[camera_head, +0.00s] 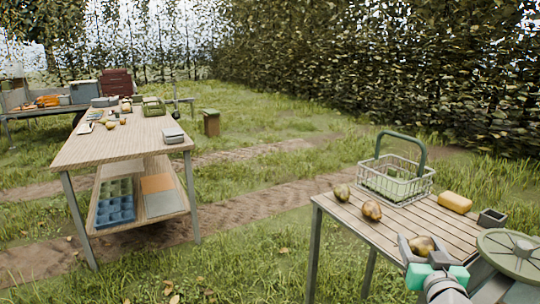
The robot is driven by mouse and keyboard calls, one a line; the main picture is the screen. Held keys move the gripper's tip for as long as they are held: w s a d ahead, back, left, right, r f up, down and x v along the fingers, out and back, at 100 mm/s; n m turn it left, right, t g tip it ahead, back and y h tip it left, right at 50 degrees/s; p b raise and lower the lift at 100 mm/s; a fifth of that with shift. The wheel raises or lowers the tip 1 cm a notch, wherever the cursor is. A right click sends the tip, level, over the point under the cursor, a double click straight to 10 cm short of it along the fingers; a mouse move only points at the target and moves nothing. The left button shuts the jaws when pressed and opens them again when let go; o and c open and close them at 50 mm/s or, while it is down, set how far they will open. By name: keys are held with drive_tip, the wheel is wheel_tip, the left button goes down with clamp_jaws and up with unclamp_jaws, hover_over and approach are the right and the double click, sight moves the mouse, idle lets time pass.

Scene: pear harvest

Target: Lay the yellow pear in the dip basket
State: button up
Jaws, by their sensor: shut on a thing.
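My gripper (424,248) is over the slatted side table at the lower right. It is shut on a brownish-yellow pear (422,244), which shows between its fingers. I cannot tell whether this pear touches the tabletop. The dip basket (412,190) is a pale wire basket with a raised green handle, standing at the table's back, beyond my gripper and a little to its left. Something green lies inside it.
A yellow block (455,202) and a small dark open box (492,217) lie right of the basket. A round green disc (515,252) is at the right edge. A long wooden table (120,145) with loaded shelf stands at left on grass. Boards between pears and basket are clear.

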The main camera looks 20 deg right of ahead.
drive_tip(key=w+a+f+n+t+y, duration=0.1)
drive_tip(key=w+a+f+n+y, duration=0.2)
drive_tip(key=w+a, duration=0.45)
drive_tip(key=w+a+n+t+y, duration=0.2)
drive_tip(key=w+a+y, duration=0.25)
drive_tip(key=a, duration=0.65)
drive_tip(key=w+a+r+n+y, duration=0.1)
drive_tip(key=w+a+n+y, duration=0.25)
drive_tip(key=a, duration=0.65)
drive_tip(key=w+a+n+y, duration=0.2)
drive_tip(key=a+y, duration=0.2)
drive_tip(key=a, duration=0.7)
wheel_tip(320, 180, up, 11)
drive_tip(key=w+p, duration=0.2)
drive_tip(key=p, duration=2.1)
drive_tip(key=shift+w+g, duration=0.2)
drive_tip(key=shift+g, duration=0.2)
drive_tip(key=shift+d+f, duration=0.1)
drive_tip(key=shift+f, duration=0.1)
